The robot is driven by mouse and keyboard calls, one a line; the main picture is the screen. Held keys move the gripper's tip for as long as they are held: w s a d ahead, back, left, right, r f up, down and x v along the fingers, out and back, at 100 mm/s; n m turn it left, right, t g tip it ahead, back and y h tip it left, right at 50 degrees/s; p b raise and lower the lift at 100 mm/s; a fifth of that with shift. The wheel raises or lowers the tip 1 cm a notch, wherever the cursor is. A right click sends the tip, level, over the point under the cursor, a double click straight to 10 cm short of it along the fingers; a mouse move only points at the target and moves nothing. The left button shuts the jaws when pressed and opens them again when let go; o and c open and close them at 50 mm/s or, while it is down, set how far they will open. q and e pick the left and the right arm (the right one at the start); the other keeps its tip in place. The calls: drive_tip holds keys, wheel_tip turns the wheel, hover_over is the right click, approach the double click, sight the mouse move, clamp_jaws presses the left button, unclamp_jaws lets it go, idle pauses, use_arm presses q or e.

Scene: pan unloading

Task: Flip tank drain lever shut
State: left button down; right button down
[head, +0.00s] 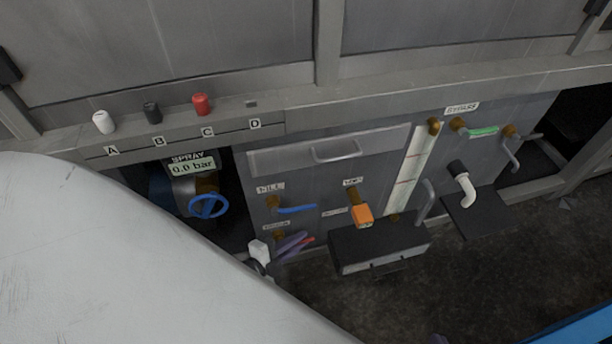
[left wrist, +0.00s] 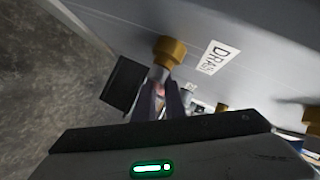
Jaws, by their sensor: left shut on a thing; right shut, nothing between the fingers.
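The drain lever is red, and its end (head: 308,241) shows at the low left of the grey panel, just below the drain label (head: 277,226). My left gripper (head: 296,244) is shut on this lever, its fingers lying along it and hiding most of it. In the left wrist view, a bit of the red lever (left wrist: 160,88) shows between the dark fingers (left wrist: 157,102). The brass drain valve (left wrist: 170,51) sits just beyond them, beside the DRAIN label (left wrist: 211,58).
A blue lever (head: 297,209) sits just above, with a blue handwheel (head: 208,206) to the left. An orange-handled valve (head: 362,215) and a dark box (head: 380,248) stand to the right. A green lever (head: 483,132) is farther right. My white arm covers the lower left.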

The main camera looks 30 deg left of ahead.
use_arm(q)
drive_tip(key=shift+s+a+f, duration=0.1)
drive_tip(key=c, duration=2.1)
unclamp_jaws()
